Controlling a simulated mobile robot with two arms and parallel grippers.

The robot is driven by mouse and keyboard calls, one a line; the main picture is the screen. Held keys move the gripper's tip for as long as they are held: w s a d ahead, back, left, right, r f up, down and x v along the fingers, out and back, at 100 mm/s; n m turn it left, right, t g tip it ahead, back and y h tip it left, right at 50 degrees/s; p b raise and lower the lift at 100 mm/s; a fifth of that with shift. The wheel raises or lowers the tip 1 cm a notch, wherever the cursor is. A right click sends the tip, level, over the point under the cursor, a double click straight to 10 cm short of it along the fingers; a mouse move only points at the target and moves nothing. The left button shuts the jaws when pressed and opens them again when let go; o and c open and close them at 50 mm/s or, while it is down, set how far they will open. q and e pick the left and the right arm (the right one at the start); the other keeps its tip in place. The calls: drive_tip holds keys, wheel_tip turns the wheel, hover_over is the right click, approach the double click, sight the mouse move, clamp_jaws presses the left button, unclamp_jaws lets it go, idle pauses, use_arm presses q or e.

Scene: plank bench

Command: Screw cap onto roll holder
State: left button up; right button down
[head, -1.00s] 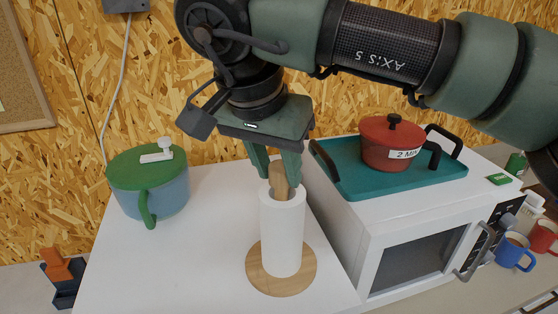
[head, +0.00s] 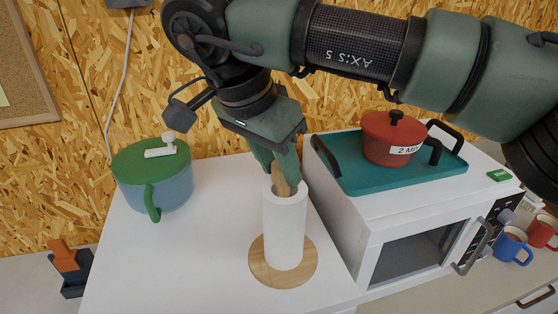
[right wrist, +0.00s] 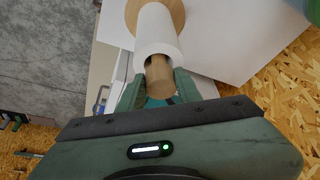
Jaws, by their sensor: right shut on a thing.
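The roll holder has a round wooden base (head: 256,262) on the white surface, and a white paper roll (head: 284,232) stands upright on it. A wooden cap (head: 284,183) sits at the roll's top opening, looking slightly tilted. My right gripper (head: 285,172) points down from above and is shut on the cap. In the right wrist view the cap (right wrist: 160,80) is between the green fingers (right wrist: 155,97), at the open end of the roll (right wrist: 156,35). The joint between cap and holder rod is hidden inside the roll. My left gripper is not in view.
A blue pot with a green lid (head: 150,160) stands at the left. At the right, a white microwave (head: 372,228) carries a teal tray (head: 375,182) with a red pot (head: 390,140). Mugs (head: 512,247) stand beyond it. The white surface in front is clear.

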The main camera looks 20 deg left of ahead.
drive_tip(key=c, duration=0.9)
unclamp_jaws()
drive_tip(key=shift+r, duration=0.1)
drive_tip(key=b+v, duration=0.1)
drive_tip(key=v, duration=0.6)
drive_tip(key=shift+s+r, duration=0.2)
